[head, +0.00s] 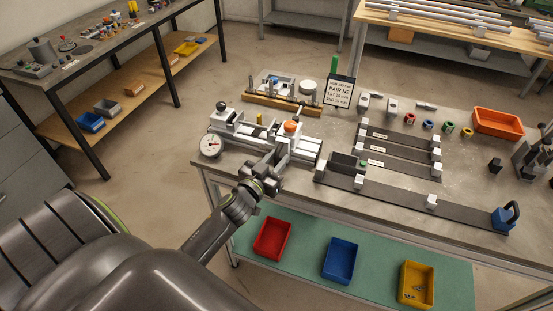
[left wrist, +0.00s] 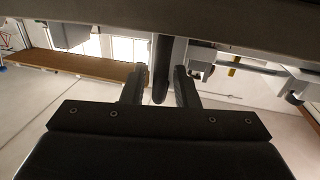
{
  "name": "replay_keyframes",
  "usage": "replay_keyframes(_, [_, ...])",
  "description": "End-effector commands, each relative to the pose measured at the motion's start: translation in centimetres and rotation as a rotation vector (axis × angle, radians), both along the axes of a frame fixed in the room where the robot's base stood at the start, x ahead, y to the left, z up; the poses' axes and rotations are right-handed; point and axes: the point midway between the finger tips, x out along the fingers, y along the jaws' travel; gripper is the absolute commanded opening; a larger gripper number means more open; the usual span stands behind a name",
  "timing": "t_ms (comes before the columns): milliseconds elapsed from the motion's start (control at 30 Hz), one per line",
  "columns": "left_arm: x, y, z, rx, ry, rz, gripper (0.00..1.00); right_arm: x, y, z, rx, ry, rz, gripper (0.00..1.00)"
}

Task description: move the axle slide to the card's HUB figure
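The grey measuring jig (head: 247,142) lies along the left end of the bench, with a round dial gauge (head: 209,146) at its left end. A block with an orange knob (head: 291,127) and a black-knobbed block (head: 224,115) sit on it; I cannot tell which part is the axle slide. My left gripper (head: 272,172) is at the jig's front edge. In the left wrist view its fingers (left wrist: 160,88) are apart, with a dark rounded bar (left wrist: 162,70) between them. My right gripper is not seen.
Dark strips with white blocks (head: 400,201) lie right of the jig, with a blue handled block (head: 505,218) at the front right. An orange tray (head: 498,122) and small coloured rings stand behind. Red (head: 272,239), blue (head: 340,260) and yellow bins (head: 416,284) sit on the lower shelf.

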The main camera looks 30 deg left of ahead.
Motion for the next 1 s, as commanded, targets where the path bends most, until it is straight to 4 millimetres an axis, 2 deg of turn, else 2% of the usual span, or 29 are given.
replay_keyframes(33, [0.0, 0.0, 0.0, 0.000, 0.000, 0.000, 0.20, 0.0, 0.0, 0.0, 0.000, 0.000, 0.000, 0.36])
replay_keyframes(200, [0.0, 0.0, 0.0, 0.000, 0.000, 0.000, 0.00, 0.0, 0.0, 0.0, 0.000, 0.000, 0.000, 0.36])
replay_keyframes(467, [0.0, -0.1, 0.0, -0.001, 0.000, 0.000, 0.00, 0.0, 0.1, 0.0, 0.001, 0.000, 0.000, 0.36])
replay_keyframes(700, [0.4, -1.9, 0.1, -0.004, 0.000, 0.000, 0.00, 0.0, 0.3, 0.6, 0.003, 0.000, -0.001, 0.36])
replay_keyframes(967, [0.4, -2.0, 0.0, -0.002, 0.000, 0.000, 0.00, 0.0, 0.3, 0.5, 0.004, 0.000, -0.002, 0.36])
replay_keyframes(1000, [0.4, -2.0, 0.0, -0.002, 0.000, 0.000, 0.14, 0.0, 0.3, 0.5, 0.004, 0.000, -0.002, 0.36])
